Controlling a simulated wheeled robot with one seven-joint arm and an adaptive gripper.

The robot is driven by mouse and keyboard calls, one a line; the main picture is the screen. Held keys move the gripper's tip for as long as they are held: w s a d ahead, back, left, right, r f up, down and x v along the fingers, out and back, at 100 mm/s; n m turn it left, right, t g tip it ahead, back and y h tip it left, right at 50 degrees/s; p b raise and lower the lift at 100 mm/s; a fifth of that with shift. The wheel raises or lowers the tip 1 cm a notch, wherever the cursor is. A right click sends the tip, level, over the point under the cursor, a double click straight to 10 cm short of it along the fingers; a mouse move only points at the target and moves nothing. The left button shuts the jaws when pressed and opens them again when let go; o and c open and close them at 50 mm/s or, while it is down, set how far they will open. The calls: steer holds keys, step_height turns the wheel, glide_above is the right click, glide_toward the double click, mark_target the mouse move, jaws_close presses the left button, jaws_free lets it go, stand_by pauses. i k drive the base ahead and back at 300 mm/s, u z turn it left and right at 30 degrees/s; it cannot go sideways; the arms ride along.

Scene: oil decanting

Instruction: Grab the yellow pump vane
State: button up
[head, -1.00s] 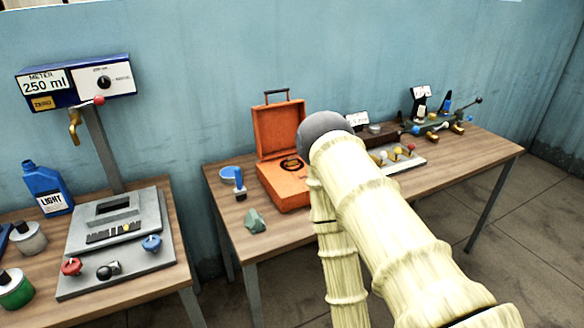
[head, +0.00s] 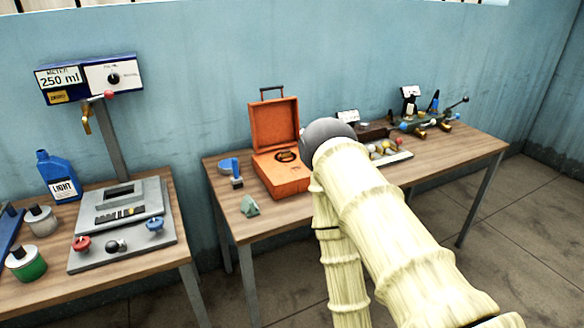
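A pale tray (head: 400,158) on the right-hand table, just right of my arm, holds several small yellow, grey and red round-ended pieces (head: 386,147). They are too small to tell whether one is the yellow pump vane. My arm, in pale ribbed sleeves with a grey rounded joint, reaches up over the front of the right-hand table. My gripper is not visible, and the arm covers part of the table beside the tray.
An open orange case (head: 283,178) stands left of my arm, near a blue cup (head: 228,164) and a green piece (head: 249,206). A fixture with levers (head: 428,124) is at the back right. The left table (head: 130,272) holds a metered dispenser and bottles.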

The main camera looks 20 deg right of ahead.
mark_target(285, 155)
steer(key=k, duration=0.9)
steer(key=z, duration=0.7)
steer(key=i, duration=0.65)
steer(key=z, duration=0.55)
steer(key=i, duration=0.7)
steer(key=u, duration=0.9)
steer(key=i, duration=0.6)
steer(key=u, duration=0.7)
